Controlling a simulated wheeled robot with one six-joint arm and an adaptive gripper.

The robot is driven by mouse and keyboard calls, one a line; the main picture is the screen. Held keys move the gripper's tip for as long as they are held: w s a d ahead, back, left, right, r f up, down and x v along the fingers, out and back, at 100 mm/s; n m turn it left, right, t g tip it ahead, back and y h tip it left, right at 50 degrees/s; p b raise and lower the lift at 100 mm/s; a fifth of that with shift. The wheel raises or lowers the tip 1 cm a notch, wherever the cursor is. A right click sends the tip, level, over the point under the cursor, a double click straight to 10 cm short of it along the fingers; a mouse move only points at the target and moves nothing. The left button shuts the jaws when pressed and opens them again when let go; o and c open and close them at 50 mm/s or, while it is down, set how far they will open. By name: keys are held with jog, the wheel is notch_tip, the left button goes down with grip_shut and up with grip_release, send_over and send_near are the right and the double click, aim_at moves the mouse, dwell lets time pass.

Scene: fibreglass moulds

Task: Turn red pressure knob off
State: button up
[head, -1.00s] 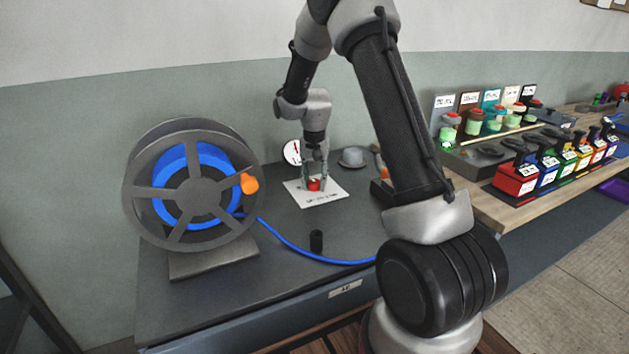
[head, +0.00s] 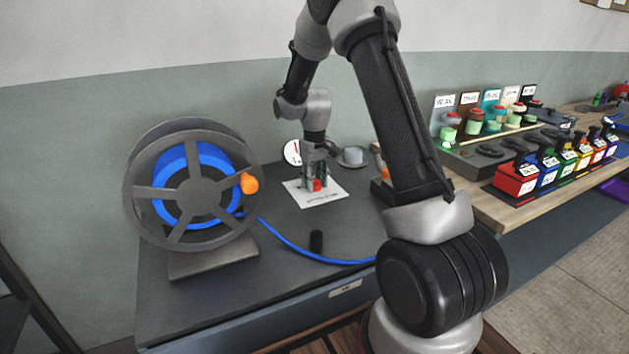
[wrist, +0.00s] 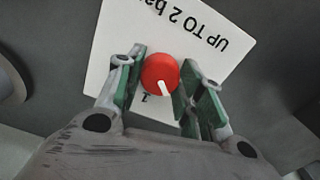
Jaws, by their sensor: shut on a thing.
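The red pressure knob (head: 317,186) stands on a white label plate (head: 326,197) on the dark bench. In the wrist view the knob (wrist: 160,73) is round with a white pointer line running from its centre toward the lower right. Printed text reading "UP TO 2 ba…" shows upside down on the plate (wrist: 205,25). My gripper (wrist: 162,90) points down over the plate, with its green-padded fingers on either side of the knob, shut on it. In the head view my gripper (head: 315,180) partly covers the knob.
A hose reel (head: 195,195) with blue hose stands at left; the hose (head: 300,251) runs across the bench front. A gauge (head: 292,152) and grey round part (head: 352,156) are behind. Coloured boxes (head: 517,180) stand right.

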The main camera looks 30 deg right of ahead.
aim_at(315, 181)
jog(key=shift+n, duration=1.2)
jog(key=o, duration=1)
notch_tip(315, 181, up, 12)
jog(key=shift+r, duration=0.1)
